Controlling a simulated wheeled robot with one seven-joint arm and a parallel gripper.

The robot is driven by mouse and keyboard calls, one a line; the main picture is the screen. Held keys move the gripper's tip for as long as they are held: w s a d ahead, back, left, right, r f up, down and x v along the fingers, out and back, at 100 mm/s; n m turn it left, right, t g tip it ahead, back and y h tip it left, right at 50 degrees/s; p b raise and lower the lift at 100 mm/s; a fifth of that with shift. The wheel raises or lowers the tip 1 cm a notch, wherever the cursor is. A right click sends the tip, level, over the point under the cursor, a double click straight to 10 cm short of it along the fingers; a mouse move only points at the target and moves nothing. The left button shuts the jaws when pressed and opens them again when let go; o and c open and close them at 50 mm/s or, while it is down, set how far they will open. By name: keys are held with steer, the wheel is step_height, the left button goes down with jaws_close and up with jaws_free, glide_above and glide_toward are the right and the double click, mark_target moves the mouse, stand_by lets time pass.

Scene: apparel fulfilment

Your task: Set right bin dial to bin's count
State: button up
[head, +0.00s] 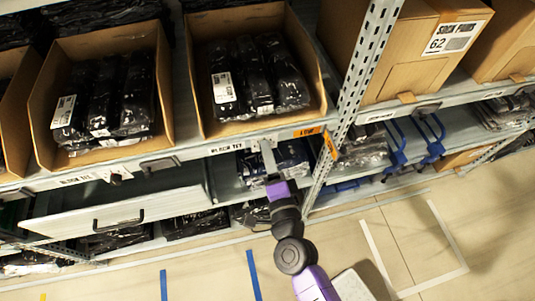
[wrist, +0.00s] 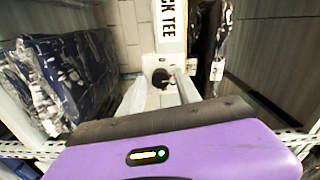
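The right bin (head: 202,118) is an open cardboard box on the upper shelf in the head view. Three dark bagged garments (head: 252,75) lie side by side in it; whether more lie beneath is unclear. My gripper (head: 268,158) is at the shelf edge under this bin, beside a "BLACK TEE" label, and covers the dial area there. In the wrist view a black round dial knob (wrist: 161,77) on a pale plate sits just below the label (wrist: 169,25). A grey finger of my gripper (wrist: 184,87) is right beside it. Contact and finger gap are unclear.
A second cardboard bin (head: 158,158) with dark bagged garments stands to the left, with its own dial (head: 115,179) below. A shelf upright (head: 352,85) is close on the right. Bagged dark clothes (wrist: 75,75) lie on the lower shelf. A drawer (head: 120,212) is at lower left.

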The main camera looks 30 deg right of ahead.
steer(key=shift+a, duration=0.1)
steer(key=b+v, duration=0.2)
steer(key=v, duration=0.5)
steer(key=shift+s, duration=0.4)
steer(key=shift+a, duration=0.1)
stand_by(0.4)
steer(key=s+d+r+n+g+y, duration=0.1)
steer(key=s+r+n+y, duration=0.1)
steer(key=s+n, duration=0.8)
steer(key=s+d+r+n+g+y, duration=0.1)
steer(key=s+r+n+y, duration=0.2)
steer(key=s+n, duration=0.6)
steer(key=shift+s+r+n+y, duration=0.3)
steer(key=shift+s+r+n, duration=0.1)
steer(key=shift+s+r, duration=0.35)
